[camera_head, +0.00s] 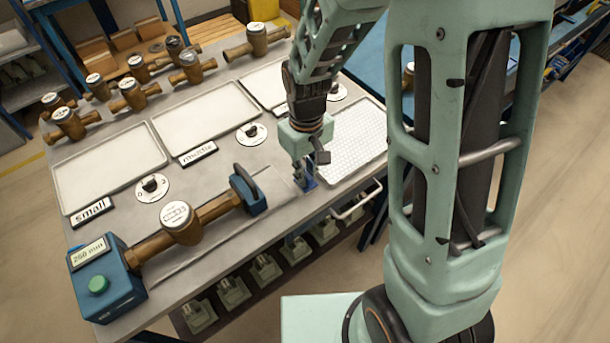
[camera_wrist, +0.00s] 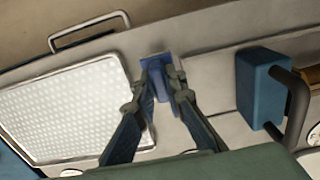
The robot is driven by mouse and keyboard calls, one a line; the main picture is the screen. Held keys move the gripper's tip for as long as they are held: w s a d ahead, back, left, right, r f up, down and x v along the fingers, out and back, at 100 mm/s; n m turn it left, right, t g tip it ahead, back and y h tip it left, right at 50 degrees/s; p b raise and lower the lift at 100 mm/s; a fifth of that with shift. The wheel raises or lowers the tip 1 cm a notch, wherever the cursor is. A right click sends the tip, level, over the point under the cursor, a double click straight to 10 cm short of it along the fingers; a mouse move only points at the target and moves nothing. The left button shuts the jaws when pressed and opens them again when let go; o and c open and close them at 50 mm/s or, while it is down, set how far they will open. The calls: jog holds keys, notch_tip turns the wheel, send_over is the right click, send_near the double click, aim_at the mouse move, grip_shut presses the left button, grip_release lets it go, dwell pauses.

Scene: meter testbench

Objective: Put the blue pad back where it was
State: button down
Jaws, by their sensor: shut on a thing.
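My gripper (camera_head: 301,176) points down over the bench's front edge, between the clamp fixture and the gridded white mat. It is shut on the small blue pad (camera_head: 310,184). In the wrist view the fingertips (camera_wrist: 161,80) close on the blue pad (camera_wrist: 155,62), which sits at or just above the bench surface; I cannot tell whether it touches. The fingers hide part of the pad.
A blue clamp block (camera_head: 247,191) with a dark handle stands to the left, and shows right in the wrist view (camera_wrist: 262,88). A brass meter (camera_head: 181,222) lies clamped near the blue display box (camera_head: 106,278). The gridded mat (camera_head: 352,141) lies right.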

jog(key=shift+s+f, duration=0.1)
jog(key=shift+f, duration=0.5)
jog(key=shift+f+b, duration=0.25)
jog(key=shift+b, duration=0.1)
jog(key=c, duration=2)
grip_release()
jog(key=shift+r, duration=0.1)
jog(key=shift+r, duration=0.6)
notch_tip(320, 180, up, 11)
jog(key=shift+r, duration=0.1)
